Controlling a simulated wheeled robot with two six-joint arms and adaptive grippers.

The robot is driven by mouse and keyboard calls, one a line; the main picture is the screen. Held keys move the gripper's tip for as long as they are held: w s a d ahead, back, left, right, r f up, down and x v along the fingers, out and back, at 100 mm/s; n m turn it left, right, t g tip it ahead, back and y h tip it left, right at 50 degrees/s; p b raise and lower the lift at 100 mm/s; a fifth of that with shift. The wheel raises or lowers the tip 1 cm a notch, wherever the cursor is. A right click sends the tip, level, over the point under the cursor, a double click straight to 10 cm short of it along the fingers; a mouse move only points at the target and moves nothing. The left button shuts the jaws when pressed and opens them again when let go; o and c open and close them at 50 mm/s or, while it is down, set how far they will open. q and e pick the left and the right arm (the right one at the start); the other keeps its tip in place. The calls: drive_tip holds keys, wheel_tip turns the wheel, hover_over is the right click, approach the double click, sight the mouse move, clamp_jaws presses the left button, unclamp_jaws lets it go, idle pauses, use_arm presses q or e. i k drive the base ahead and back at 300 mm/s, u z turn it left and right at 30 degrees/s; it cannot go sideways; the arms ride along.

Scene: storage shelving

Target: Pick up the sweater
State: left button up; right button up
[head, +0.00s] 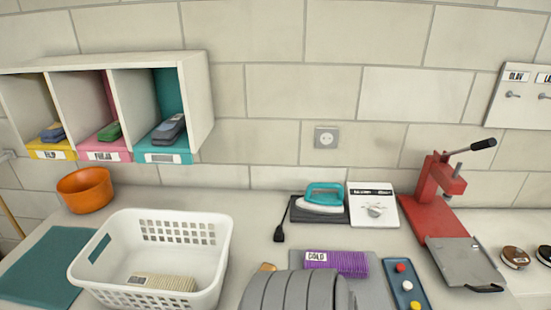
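No item is clearly recognisable as a sweater. A beige ribbed bundle (163,283) with a small label lies in the white laundry basket (198,295) at the lower left. A purple ribbed bundle (345,262) with a white label lies on a grey mat (372,290) at the lower middle.
An orange bowl (86,189) and a teal mat (40,268) are left. A teal iron (324,197), white device (373,205), red press (440,205) and button panel (405,284) stand right. Wall cubbies (205,100) hang above left.

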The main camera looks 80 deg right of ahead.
sight(351, 264)
drive_tip(key=u, duration=0.15)
drive_tip(key=k, duration=1.1)
drive_tip(key=z, duration=1.25)
